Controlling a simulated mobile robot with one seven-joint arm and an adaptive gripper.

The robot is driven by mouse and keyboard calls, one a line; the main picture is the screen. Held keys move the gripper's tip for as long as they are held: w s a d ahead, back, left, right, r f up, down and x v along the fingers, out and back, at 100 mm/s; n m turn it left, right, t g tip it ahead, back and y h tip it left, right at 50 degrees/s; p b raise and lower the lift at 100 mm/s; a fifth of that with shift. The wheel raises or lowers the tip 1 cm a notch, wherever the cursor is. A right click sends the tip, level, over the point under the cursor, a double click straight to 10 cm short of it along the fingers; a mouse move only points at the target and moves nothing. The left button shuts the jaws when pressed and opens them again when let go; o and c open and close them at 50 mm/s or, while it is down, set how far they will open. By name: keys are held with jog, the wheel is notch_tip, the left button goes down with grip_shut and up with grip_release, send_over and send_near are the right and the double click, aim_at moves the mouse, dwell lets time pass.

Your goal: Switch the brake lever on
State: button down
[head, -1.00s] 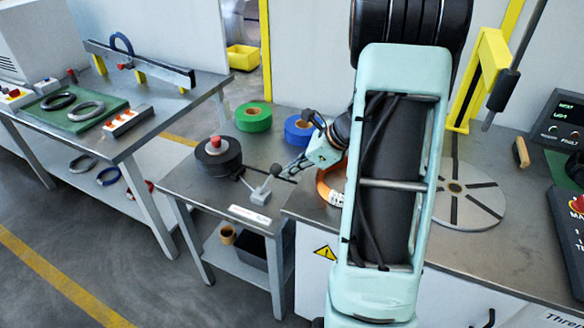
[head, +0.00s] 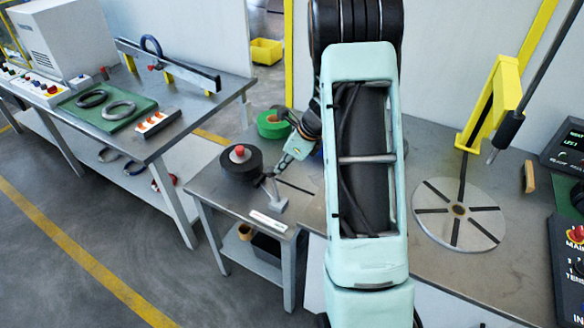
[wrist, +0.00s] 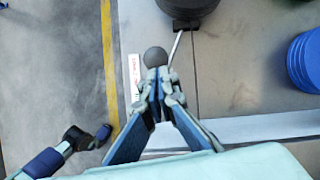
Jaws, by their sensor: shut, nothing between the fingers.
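A black tape roll (head: 240,166) with a red knob sits left of the lever. A green roll (head: 272,125) stands behind; a blue roll (wrist: 306,60) shows in the wrist view. A round turntable (head: 430,224) lies on the right bench. The floor at front left is clear.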

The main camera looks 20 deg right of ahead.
jog(key=shift+w+a+p, duration=0.2)
jog(key=shift+w+a, duration=0.4)
jog(key=shift+w, duration=0.15)
jog(key=shift+w+a+p, duration=0.15)
jog(key=shift+w+a, duration=0.4)
jog(key=shift+w, duration=0.2)
jog(key=shift+w+a, duration=0.2)
jog(key=shift+a+f, duration=0.1)
jog(key=shift+a, duration=0.05)
